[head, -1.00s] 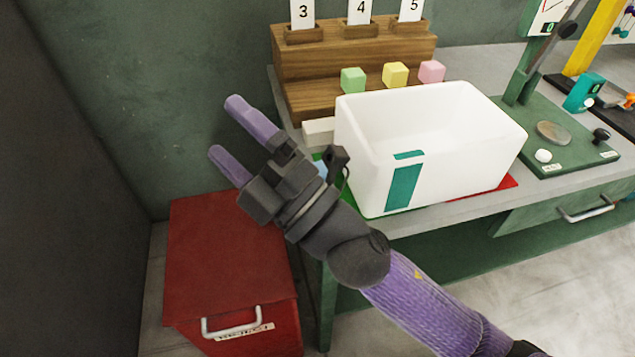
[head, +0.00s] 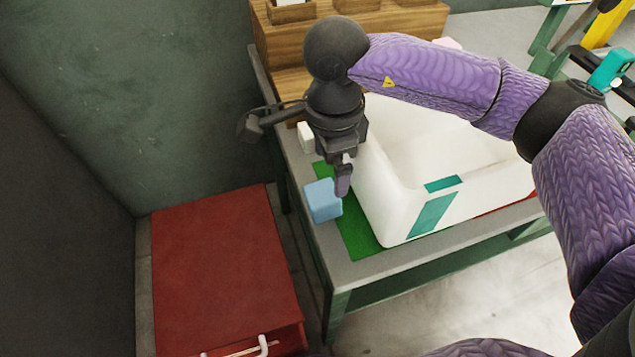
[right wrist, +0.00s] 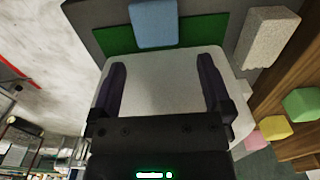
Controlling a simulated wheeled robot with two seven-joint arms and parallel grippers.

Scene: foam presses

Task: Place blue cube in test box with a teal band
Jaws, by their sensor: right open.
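The blue cube (head: 323,201) sits at the left end of the bench, at the edge of a green mat (head: 358,236). The white test box with a teal band (head: 400,225) stands just right of it, partly over the mat; my right arm hides part of the box. My right gripper (head: 343,185) points down by the cube's right side, between cube and box. In the right wrist view its fingers (right wrist: 162,68) are wide apart and empty, and the blue cube (right wrist: 153,23) lies beyond their tips. My left gripper is not in view.
A white block (head: 305,137) lies behind the cube, near the wooden rack (head: 420,18). Green (right wrist: 300,105), yellow (right wrist: 275,127) and pink (right wrist: 254,141) cubes show in the right wrist view.

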